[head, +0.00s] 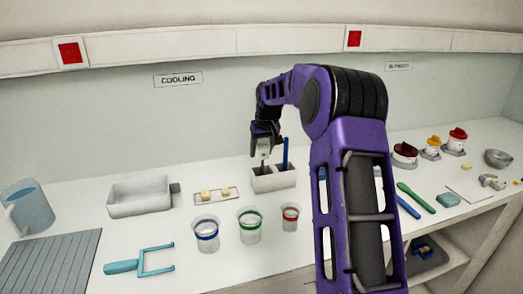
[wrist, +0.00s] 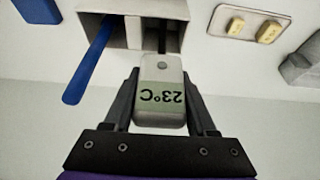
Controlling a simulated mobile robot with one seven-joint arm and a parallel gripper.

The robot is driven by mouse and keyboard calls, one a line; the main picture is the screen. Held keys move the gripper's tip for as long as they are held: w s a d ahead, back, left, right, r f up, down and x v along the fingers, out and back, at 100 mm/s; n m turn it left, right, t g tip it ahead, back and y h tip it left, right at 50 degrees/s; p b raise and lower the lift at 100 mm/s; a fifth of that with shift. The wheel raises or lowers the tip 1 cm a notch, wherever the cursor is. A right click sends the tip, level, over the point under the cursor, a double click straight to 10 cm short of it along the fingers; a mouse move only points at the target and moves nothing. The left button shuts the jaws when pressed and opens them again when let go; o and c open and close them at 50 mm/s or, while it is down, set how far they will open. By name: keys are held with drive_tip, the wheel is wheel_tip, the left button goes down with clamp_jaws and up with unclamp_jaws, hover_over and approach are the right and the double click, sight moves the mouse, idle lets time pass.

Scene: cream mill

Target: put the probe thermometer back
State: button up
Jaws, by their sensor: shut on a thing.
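The probe thermometer (wrist: 161,92) has a pale body with a display reading 23°C, upside down in the wrist view. My gripper (wrist: 162,85) is shut on this body. Its dark stem points into one compartment of a white two-compartment holder (head: 272,186); how deep the stem sits is hidden. In the head view my gripper (head: 263,150) is above the holder's left compartment. A blue-handled tool (head: 285,154) stands in the right compartment, and it also shows in the wrist view (wrist: 90,62).
Beakers with blue (head: 206,234), green (head: 249,226) and red (head: 290,216) bands stand in front of the holder. A tray with two yellowish blocks (head: 216,195) and a white tub (head: 139,196) are to its left. A turquoise fork-like tool (head: 140,262) lies at front left.

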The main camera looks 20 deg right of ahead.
drive_tip(key=shift+f, duration=0.15)
drive_tip(key=o, duration=1.3)
drive_tip(key=shift+r, duration=0.35)
drive_tip(key=v, duration=1.1)
drive_tip(key=shift+s+r, duration=0.2)
drive_tip(key=shift+r, duration=0.15)
drive_tip(key=shift+d, duration=0.1)
